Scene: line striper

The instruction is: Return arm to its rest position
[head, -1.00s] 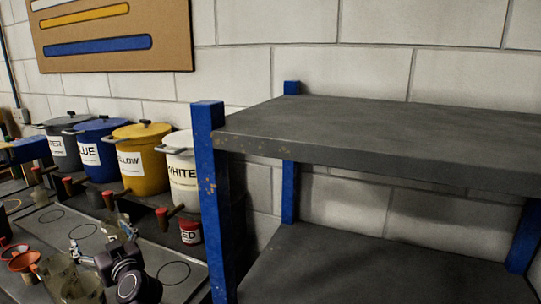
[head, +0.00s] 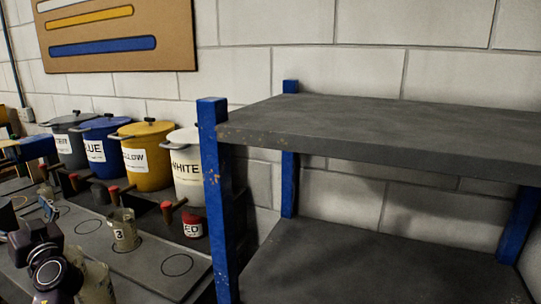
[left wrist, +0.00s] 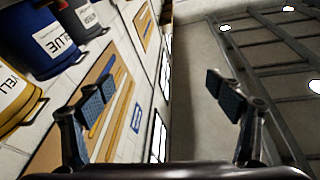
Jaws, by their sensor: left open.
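My left gripper (left wrist: 157,98) is open and empty in the left wrist view, its two padded fingers wide apart. A cup marked 3 (head: 124,236) stands upright on the bench top, apart from the gripper. My right gripper is not in view.
Grey, blue (head: 103,145), yellow (head: 148,160) and white (head: 187,172) lidded buckets line the wall. A red can (head: 193,226) stands below the white one. A blue-posted shelf (head: 370,130) fills the right. Another cup (head: 96,285) is partly cut off at the bottom.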

